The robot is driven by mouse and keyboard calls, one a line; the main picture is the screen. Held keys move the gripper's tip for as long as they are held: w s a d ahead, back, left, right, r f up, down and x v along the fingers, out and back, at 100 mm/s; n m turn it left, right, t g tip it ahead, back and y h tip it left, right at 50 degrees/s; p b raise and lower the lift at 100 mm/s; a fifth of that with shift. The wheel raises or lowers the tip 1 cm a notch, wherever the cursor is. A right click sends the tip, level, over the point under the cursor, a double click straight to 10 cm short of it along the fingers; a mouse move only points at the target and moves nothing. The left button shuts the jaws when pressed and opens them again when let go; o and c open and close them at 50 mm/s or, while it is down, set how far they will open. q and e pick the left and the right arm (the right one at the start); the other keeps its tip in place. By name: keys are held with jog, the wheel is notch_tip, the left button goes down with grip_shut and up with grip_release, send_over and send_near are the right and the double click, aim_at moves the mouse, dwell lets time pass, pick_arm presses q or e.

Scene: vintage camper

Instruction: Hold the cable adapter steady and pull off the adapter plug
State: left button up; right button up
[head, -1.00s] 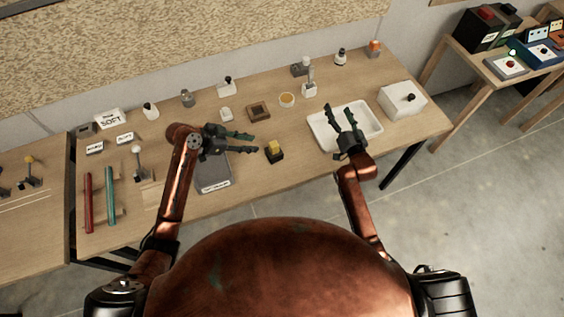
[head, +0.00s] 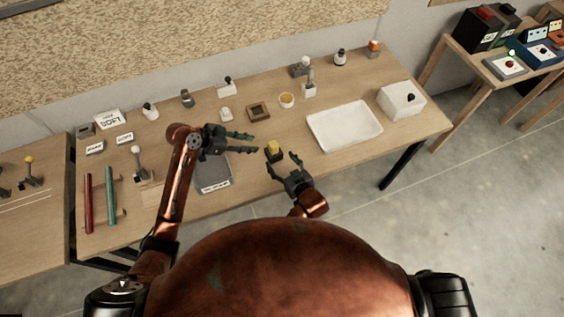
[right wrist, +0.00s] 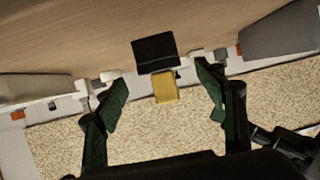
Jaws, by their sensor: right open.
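The cable adapter (head: 276,157) is a small black block on the table's front half, with the yellow adapter plug (head: 272,146) on it. In the right wrist view the black block (right wrist: 155,50) and the yellow plug (right wrist: 165,88) touch, and both show between my right fingers. My right gripper (head: 281,162) is open and empty, its fingers spread just in front of the adapter. My left gripper (head: 253,142) is open and empty, left of the adapter, with its fingers pointing right toward it. Neither gripper visibly touches the adapter.
A white tray (head: 314,122) lies to the right, beside a white box (head: 389,104). A grey tray (head: 214,181) lies under my left gripper. The table front right of the adapter is clear.

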aim_at(277, 156)
jog(key=x, duration=0.7)
jog(key=shift+w+f, duration=0.15)
jog(key=shift+w, duration=0.1)
